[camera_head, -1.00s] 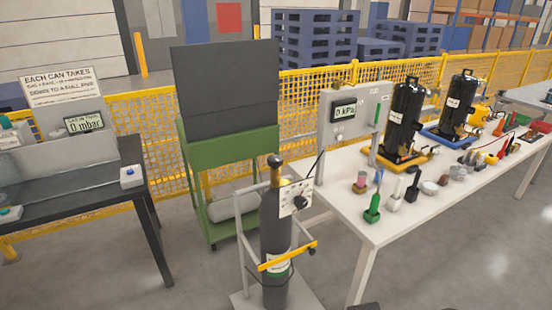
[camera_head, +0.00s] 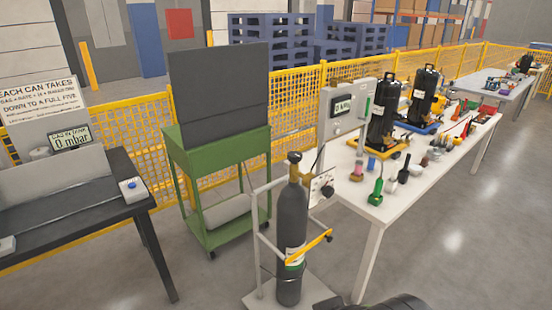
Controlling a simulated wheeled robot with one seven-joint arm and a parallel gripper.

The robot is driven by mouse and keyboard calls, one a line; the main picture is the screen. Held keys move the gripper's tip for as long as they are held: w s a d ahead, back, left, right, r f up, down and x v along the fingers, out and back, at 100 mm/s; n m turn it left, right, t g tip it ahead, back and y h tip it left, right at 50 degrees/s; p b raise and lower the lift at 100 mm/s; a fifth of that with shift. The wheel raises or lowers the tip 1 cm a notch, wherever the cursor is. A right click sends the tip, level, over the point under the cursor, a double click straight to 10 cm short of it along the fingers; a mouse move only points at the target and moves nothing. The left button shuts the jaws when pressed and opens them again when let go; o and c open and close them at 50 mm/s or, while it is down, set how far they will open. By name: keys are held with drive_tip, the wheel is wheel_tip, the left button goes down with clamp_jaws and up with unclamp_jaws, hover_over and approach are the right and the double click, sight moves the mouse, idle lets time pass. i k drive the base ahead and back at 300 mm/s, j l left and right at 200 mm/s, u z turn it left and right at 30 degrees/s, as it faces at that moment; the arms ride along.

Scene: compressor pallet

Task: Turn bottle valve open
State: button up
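A dark gas bottle (camera_head: 291,235) stands upright on a grey trolley (camera_head: 258,297) in front of the white table's near end. Its brass neck and dark valve top (camera_head: 295,158) show at the upper end. A yellow bar crosses the bottle low down. A small white panel with a dark knob (camera_head: 322,187) sits beside the valve, to its right. My gripper is not in view. A dark rounded shape at the bottom edge is cut off, and I cannot tell what it is.
A green cart (camera_head: 213,152) with a dark board stands behind the bottle. A dark table (camera_head: 120,214) is at left. The white table (camera_head: 372,212) at right holds black cylinders (camera_head: 424,95), a gauge box (camera_head: 345,112) and small tools. Floor at right is clear.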

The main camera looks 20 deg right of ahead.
sight(294, 157)
drive_tip(key=i+j, duration=0.2)
drive_tip(key=j, duration=0.2)
drive_tip(key=i+j, duration=0.15)
drive_tip(key=j, duration=0.2)
drive_tip(key=i+j+z, duration=0.1)
drive_tip(key=j, duration=0.3)
drive_tip(key=i+j, duration=0.25)
drive_tip(key=j, duration=0.15)
drive_tip(key=i+z, duration=0.1)
drive_tip(key=i, duration=1.35)
